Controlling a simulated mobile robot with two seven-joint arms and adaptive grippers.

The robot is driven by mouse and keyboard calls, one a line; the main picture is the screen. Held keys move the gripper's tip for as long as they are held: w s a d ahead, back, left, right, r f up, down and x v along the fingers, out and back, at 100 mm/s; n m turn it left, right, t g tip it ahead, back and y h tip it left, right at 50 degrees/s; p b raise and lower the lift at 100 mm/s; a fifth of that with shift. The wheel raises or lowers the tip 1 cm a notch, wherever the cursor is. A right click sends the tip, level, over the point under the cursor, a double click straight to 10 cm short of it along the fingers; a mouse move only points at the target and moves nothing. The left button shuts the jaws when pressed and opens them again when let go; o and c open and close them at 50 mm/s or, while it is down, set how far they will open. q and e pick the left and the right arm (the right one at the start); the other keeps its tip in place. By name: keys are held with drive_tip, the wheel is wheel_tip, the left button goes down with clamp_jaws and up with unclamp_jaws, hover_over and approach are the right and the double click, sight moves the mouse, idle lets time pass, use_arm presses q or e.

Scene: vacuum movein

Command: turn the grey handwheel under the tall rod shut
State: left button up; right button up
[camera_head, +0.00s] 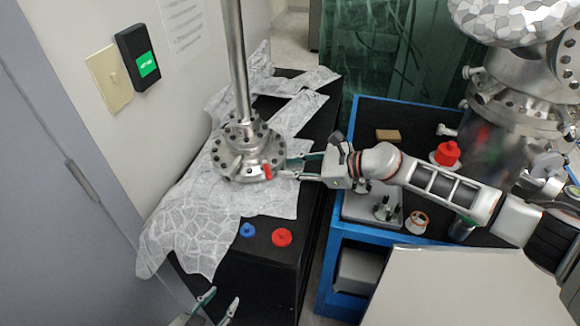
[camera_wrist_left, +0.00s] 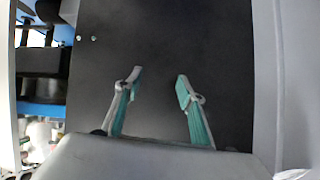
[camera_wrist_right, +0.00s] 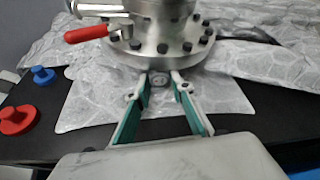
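The tall metal rod (camera_head: 235,60) stands upright on a bolted metal flange assembly (camera_head: 240,150), which also shows in the right wrist view (camera_wrist_right: 165,42). A red-handled lever (camera_wrist_right: 86,33) sticks out from its side. I cannot clearly make out the grey handwheel in the head view. My left gripper (camera_head: 219,300) is open and empty at the bottom, over a dark surface.
The flange stands on crinkled whitish foil (camera_head: 170,222) over a black bench (camera_head: 262,268). A blue knob (camera_head: 247,230) and a red knob (camera_head: 282,237) sit on the bench's near part. A blue-edged cart (camera_head: 345,228) with small parts stands at right; a wall is at left.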

drive_tip(key=m+g+b, duration=0.1)
drive_tip(key=b, duration=0.1)
drive_tip(key=m+g+b, duration=0.1)
drive_tip(key=b, duration=0.1)
drive_tip(key=shift+w+f+m, duration=0.15)
drive_tip(key=shift+f+m, duration=0.2)
drive_tip(key=shift+m, duration=0.05)
drive_tip(key=shift+m+g, duration=0.3)
drive_tip(key=shift+r+y+b, duration=0.2)
drive_tip(key=shift+y+b, duration=0.1)
drive_tip(key=shift+b, duration=0.05)
drive_tip(key=shift+r, duration=0.15)
drive_tip(key=o, duration=1.1)
use_arm(q)
drive_tip(key=f, duration=0.5)
drive_tip(key=shift+s+a, duration=0.1)
drive_tip(key=shift+s, duration=0.25)
